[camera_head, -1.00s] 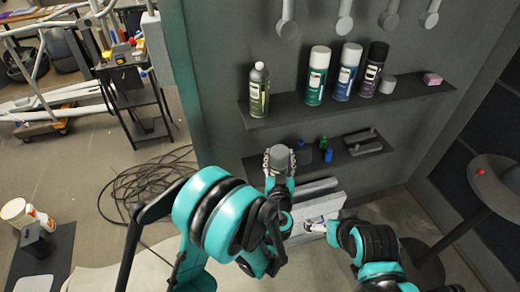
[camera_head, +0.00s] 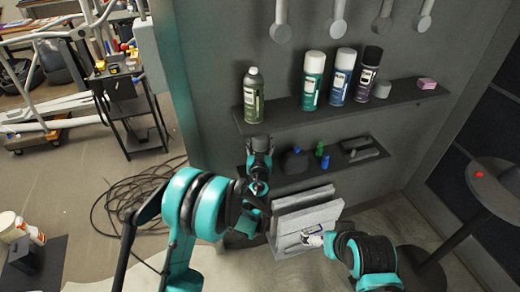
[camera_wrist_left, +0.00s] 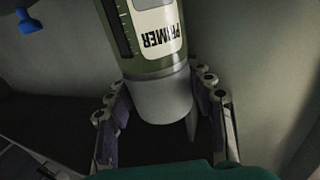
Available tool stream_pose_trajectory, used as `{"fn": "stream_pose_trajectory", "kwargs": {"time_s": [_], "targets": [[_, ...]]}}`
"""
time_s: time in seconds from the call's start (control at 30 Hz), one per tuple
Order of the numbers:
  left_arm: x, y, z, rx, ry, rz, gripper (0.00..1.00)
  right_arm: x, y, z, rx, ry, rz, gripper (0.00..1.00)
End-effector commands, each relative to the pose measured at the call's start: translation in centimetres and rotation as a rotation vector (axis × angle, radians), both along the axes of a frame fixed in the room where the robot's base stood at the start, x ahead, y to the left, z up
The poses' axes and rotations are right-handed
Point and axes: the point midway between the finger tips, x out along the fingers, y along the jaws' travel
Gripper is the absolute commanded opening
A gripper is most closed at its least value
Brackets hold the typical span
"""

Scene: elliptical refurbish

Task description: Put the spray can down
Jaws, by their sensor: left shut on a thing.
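The held spray can shows as an olive-green body with an upside-down PRIMER label (camera_wrist_left: 150,42) and a grey end in the left wrist view. My left gripper (camera_wrist_left: 163,108) is shut around that grey end, a finger on each side. In the head view my left gripper (camera_head: 260,160) is just below the left end of the upper shelf (camera_head: 290,118), by the left end of the lower shelf (camera_head: 282,180). A grey cap (camera_head: 260,143) shows at its top; the can's body is hidden there. Whether the can touches a shelf cannot be told. My right gripper (camera_head: 313,238) is by a pale grey block.
An olive can (camera_head: 253,97), a green can (camera_head: 313,82), a blue can (camera_head: 342,78) and a black can (camera_head: 369,75) stand on the upper shelf. Small blue and green items (camera_head: 325,162) and a grey tool (camera_head: 362,150) occupy the lower shelf. Cables (camera_head: 125,200) lie on the floor.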

Motion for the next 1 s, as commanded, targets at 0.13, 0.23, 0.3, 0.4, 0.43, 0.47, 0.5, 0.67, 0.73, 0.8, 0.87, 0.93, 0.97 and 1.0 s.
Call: {"fn": "stream_pose_trajectory", "kwargs": {"time_s": [0.13, 0.23, 0.3, 0.4, 0.43, 0.47, 0.5, 0.67, 0.73, 0.8, 0.87, 0.93, 0.97, 1.0], "targets": [[0.0, 0.0, -3.3, 0.000, 0.000, 0.000, 0.00, 0.0, 0.0, -1.9, 0.000, 0.000, 0.000, 1.00], [0.4, 0.1, -3.8, 0.000, 0.000, 0.000, 0.00, 0.0, 0.0, -2.6, 0.000, 0.000, 0.000, 1.00], [0.4, 0.1, -3.6, 0.000, 0.000, 0.000, 0.00, 0.0, 0.0, -2.4, 0.000, 0.000, 0.000, 1.00], [0.4, 0.1, -3.4, 0.000, 0.000, 0.000, 0.00, 0.0, 0.0, -2.3, 0.000, 0.000, 0.000, 1.00], [0.4, 0.1, -3.4, 0.000, 0.000, 0.000, 0.00, 0.0, 0.0, -2.2, 0.000, 0.000, 0.000, 1.00], [0.4, 0.1, -3.4, 0.000, 0.000, 0.000, 0.00, 0.0, 0.0, -2.2, 0.000, 0.000, 0.000, 1.00], [0.4, 0.1, -3.5, 0.000, 0.000, 0.000, 0.00, 0.0, 0.0, -2.2, 0.000, 0.000, 0.000, 1.00], [0.4, 0.1, -3.7, 0.000, 0.000, 0.000, 0.73, 0.0, 0.0, -2.2, 0.000, 0.000, 0.000, 1.00], [0.4, 0.1, -3.7, 0.000, 0.000, 0.000, 0.73, 0.0, 0.0, -2.3, 0.000, 0.000, 0.000, 1.00], [0.4, 0.1, -3.7, 0.000, 0.000, 0.000, 0.73, 0.0, 0.0, -2.3, 0.000, 0.000, 0.000, 1.00], [0.4, 0.1, -3.7, 0.000, 0.000, 0.000, 0.73, 0.0, 0.0, -2.3, 0.000, 0.000, 0.000, 1.00], [0.4, 0.1, -3.7, 0.000, 0.000, 0.000, 0.73, 0.0, 0.0, -2.3, 0.000, 0.000, 0.000, 1.00], [0.4, 0.1, -3.7, 0.000, 0.000, 0.000, 0.73, 0.0, 0.0, -2.3, 0.000, 0.000, 0.000, 1.00], [0.4, 0.1, -3.6, 0.000, 0.000, 0.000, 0.73, 0.0, 0.0, -2.3, 0.000, 0.000, 0.000, 1.00]]}}
